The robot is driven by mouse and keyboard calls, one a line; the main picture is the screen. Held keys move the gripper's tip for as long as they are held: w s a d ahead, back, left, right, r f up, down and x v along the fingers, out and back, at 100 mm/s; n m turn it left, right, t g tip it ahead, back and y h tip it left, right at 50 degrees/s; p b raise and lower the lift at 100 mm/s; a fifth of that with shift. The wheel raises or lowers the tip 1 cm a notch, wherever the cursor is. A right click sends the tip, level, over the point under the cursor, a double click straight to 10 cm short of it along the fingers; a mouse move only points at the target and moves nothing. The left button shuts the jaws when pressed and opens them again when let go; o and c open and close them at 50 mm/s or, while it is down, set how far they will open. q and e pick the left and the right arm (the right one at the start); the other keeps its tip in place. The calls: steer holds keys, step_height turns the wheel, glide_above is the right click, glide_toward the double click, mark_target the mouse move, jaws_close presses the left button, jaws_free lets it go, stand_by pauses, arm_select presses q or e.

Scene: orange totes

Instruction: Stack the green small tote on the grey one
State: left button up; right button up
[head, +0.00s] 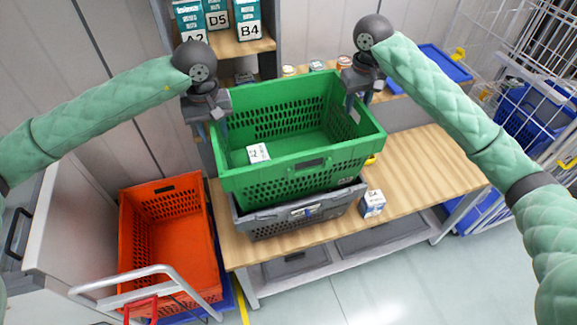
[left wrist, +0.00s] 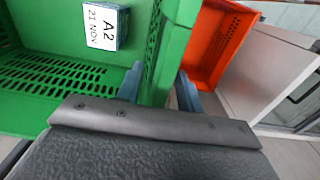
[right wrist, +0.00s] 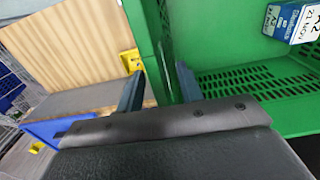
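The green small tote (head: 295,165) is above the grey tote (head: 295,217) on the wooden table. Its lower part hides most of the grey tote's opening; I cannot tell whether it rests there or hangs just above. My left gripper (head: 217,116) is at its left side wall, one finger on each side, as the left wrist view (left wrist: 160,90) shows. My right gripper (head: 357,95) straddles the right side wall the same way, seen in the right wrist view (right wrist: 160,85). Both look closed on the wall. A small box labelled A2 (head: 258,153) lies inside the green tote.
An orange tote (head: 165,235) stands low at left behind a metal handle (head: 150,280). A small white box (head: 372,204) is on the table right of the grey tote. The table (head: 425,175) is clear further right. Shelves with boxes (head: 247,20) stand behind.

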arm_select(q)
steer(key=shift+r, duration=0.1)
step_height(320, 180, up, 12)
steer(key=shift+f, duration=0.25)
steer(key=shift+r, duration=0.15)
arm_select(e)
steer(key=shift+r, duration=0.3)
step_height(320, 180, up, 11)
steer(key=shift+r, duration=0.15)
stand_by(0.4)
steer(key=shift+w, duration=0.1)
stand_by(0.4)
